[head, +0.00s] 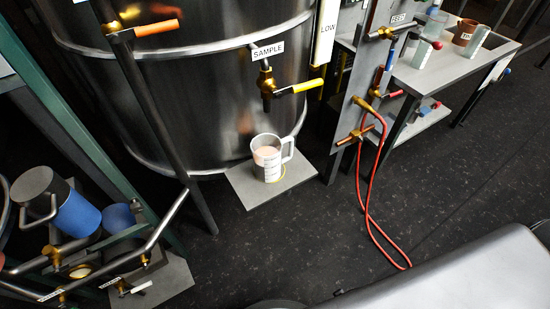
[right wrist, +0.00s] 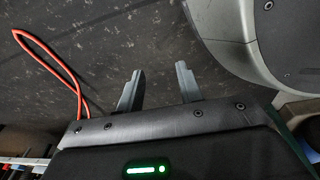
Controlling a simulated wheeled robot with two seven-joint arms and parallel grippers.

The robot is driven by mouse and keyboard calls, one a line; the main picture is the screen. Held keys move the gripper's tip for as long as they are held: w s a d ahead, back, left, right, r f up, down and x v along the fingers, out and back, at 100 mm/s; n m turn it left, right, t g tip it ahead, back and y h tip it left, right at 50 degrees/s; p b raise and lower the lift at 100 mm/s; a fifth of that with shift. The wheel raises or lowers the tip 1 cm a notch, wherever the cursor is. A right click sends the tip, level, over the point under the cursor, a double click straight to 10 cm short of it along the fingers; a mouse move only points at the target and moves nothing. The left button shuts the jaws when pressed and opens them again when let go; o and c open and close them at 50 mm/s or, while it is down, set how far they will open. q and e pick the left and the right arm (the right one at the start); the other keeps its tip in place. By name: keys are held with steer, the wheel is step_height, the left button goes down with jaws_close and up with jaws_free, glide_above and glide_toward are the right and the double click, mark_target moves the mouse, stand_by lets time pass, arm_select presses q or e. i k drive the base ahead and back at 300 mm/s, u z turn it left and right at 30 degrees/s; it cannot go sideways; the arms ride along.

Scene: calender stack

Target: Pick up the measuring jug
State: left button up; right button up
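The measuring jug (head: 268,168) is a clear-whitish jug with dark markings and a pinkish content near its top. It stands upright on a small grey shelf (head: 245,188) in the head view, below the brass valve labelled SAMPLE (head: 266,82). Its handle points to the right. Neither gripper shows in the head view. In the right wrist view my right gripper (right wrist: 158,82) has its two fingers apart with nothing between them, over dark floor. The jug does not show in that view. My left gripper is not in view.
A large steel tank (head: 200,100) stands behind the shelf. A red hose (head: 370,215) hangs from a valve panel (head: 375,70) to the right. A bench (head: 440,72) with containers is at upper right. Pipes and a blue motor-like unit (head: 75,213) crowd the left. Dark floor is open right of the shelf.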

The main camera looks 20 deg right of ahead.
mark_target(266, 149)
steer(key=u, duration=1.4)
steer(key=k, duration=1.25)
steer(key=z, duration=0.2)
steer(key=i, duration=0.45)
steer(key=z, duration=0.05)
